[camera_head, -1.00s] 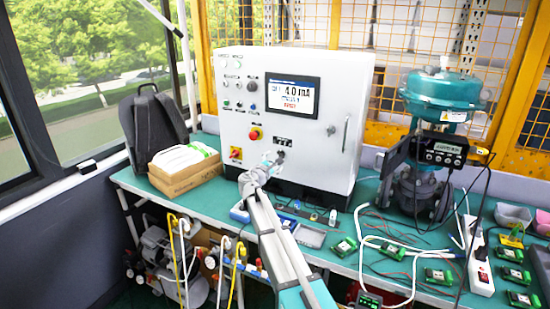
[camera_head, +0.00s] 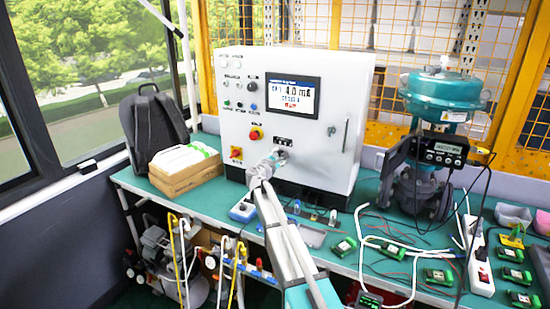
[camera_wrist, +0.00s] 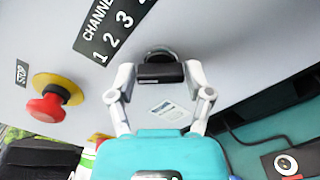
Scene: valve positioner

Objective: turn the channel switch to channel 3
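The channel switch (camera_wrist: 159,69) is a dark knob on the white cabinet front. In the wrist view it sits between my two fingertips, below the black label (camera_wrist: 108,28) reading CHANNEL 1 2 3 and part of another mark. The label appears tilted there. My gripper (camera_wrist: 159,76) has one finger on each side of the knob, and both tips appear to touch it. In the head view my gripper (camera_head: 272,162) is at the panel front and mostly covers the knob. The knob's pointer direction cannot be read.
A red emergency stop on a yellow ring (camera_wrist: 48,103) is left of my gripper in the wrist view. A red-yellow rotary switch (camera_head: 236,154) is also on the cabinet (camera_head: 231,62). A teal valve (camera_head: 440,92), wires and green boards occupy the bench's right side.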

